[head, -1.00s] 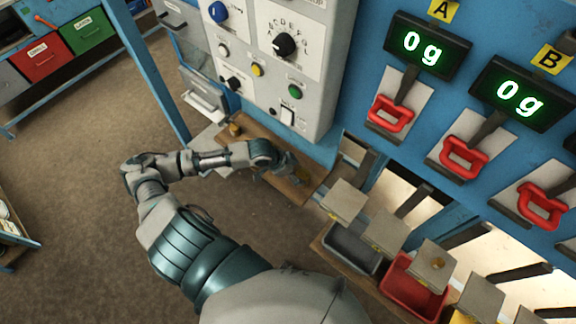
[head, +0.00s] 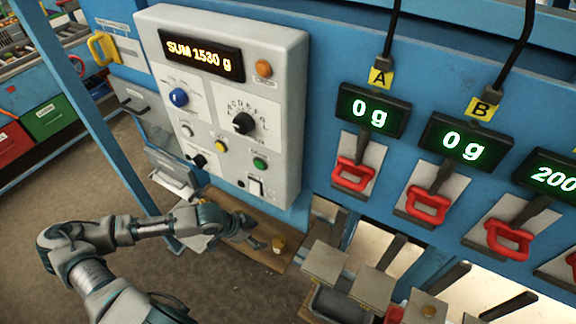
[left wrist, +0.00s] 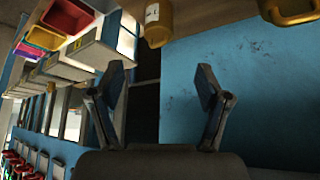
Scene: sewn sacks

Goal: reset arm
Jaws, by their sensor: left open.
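My left arm reaches in from the lower left of the head view. Another brass piece (left wrist: 291,10) is cut off at the top right. My right gripper is not in view.
A grey control panel (head: 288,90) above the shelf has knobs, buttons and a display (head: 201,55) reading SUM 1530 g. Blue wall carries red handles (head: 353,174) under gram displays. Grey plates (head: 324,264) stick out at lower right. Brown floor is open at left.

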